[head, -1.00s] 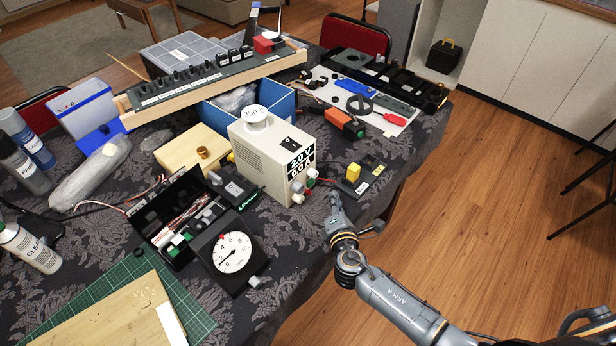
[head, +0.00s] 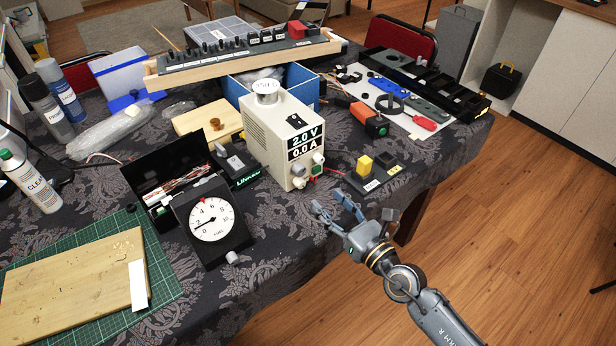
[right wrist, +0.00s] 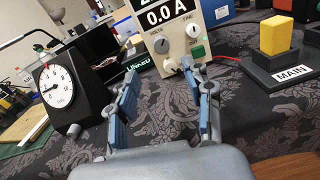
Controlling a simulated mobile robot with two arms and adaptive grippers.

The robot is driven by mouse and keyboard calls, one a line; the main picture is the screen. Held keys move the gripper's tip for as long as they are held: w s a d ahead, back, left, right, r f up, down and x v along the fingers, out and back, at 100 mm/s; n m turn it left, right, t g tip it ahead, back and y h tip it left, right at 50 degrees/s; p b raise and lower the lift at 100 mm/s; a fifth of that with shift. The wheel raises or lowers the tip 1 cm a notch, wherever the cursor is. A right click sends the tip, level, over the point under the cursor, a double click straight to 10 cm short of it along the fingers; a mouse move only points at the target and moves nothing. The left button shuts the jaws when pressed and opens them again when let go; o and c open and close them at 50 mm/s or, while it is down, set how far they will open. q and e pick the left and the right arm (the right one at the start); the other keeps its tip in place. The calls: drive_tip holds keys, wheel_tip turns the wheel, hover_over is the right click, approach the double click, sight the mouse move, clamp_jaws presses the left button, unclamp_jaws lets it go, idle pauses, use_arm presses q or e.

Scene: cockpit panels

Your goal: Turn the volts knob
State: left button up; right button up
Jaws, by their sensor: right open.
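The beige power supply (head: 273,138) stands on the table with its display reading 2.0 V and 0.0 A. Its grey volts knob (head: 298,170) is at the lower left of the front face. The volts knob also shows in the right wrist view (right wrist: 162,45), under the VOLTS label. A second, paler knob (right wrist: 192,31) is to its right. My right gripper (head: 330,202) is open and empty, in front of and below the supply's face, apart from the knobs. In the right wrist view its two fingers (right wrist: 161,66) are spread, with the volts knob beyond the gap. My left gripper is not in view.
A black dial gauge (head: 212,222) stands left of my right gripper. A yellow switch on a base labelled MAIN (head: 368,178) is right of the supply. A red lead runs from the supply's front. The patterned cloth in front of the supply is clear.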

sight(302, 173)
drive_tip(key=x, duration=0.4)
drive_tip(key=shift+w, duration=0.1)
drive_tip(key=x, duration=0.5)
drive_tip(key=shift+w+a, duration=0.1)
drive_tip(key=shift+w, duration=0.2)
drive_tip(key=shift+w+a, duration=0.25)
drive_tip(key=shift+w, duration=0.1)
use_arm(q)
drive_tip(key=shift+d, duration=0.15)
use_arm(e)
clamp_jaws()
